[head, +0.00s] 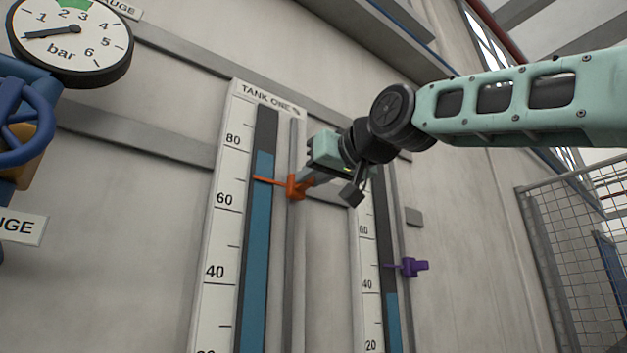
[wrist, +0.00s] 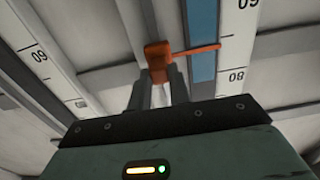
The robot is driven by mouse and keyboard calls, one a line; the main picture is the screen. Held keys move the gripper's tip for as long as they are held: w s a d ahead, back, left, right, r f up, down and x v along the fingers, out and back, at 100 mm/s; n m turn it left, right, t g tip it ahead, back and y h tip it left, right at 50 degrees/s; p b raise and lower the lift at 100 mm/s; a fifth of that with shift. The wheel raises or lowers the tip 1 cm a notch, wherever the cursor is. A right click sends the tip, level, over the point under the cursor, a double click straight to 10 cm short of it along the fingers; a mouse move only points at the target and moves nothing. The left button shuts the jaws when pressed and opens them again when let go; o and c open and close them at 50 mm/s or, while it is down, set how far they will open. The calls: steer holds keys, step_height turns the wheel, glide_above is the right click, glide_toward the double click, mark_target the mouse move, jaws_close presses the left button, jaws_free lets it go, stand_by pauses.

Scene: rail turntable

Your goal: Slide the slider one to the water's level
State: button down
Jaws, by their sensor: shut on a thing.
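The tank one gauge (head: 213,234) is a tall white scale with a dark tube beside it. Its blue water column (head: 257,245) tops out between the 60 mark and the 80 mark, nearer 80. Slider one (head: 297,187) is orange, on a grey rail (head: 293,260) right of the tube. Its thin pointer crosses the blue column, below the water's top. My gripper (head: 304,182) is shut on the slider's body. In the wrist view, upside down, the fingers (wrist: 160,85) hold the orange slider (wrist: 158,58), and its pointer reaches over the blue column (wrist: 203,45).
A second gauge (head: 370,295) to the right has a purple slider (head: 414,267) above its lower water column. A round bar dial (head: 72,38) and a blue valve wheel (head: 22,120) are at the left. A mesh fence (head: 560,240) stands at the right.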

step_height(320, 180, up, 6)
steer(key=p, duration=0.4)
steer(key=shift+r, duration=0.1)
steer(key=c, duration=1.3)
jaws_free()
steer(key=shift+b+v, duration=4.45)
steer(key=shift+v, duration=4.3)
steer(key=shift+w, duration=0.1)
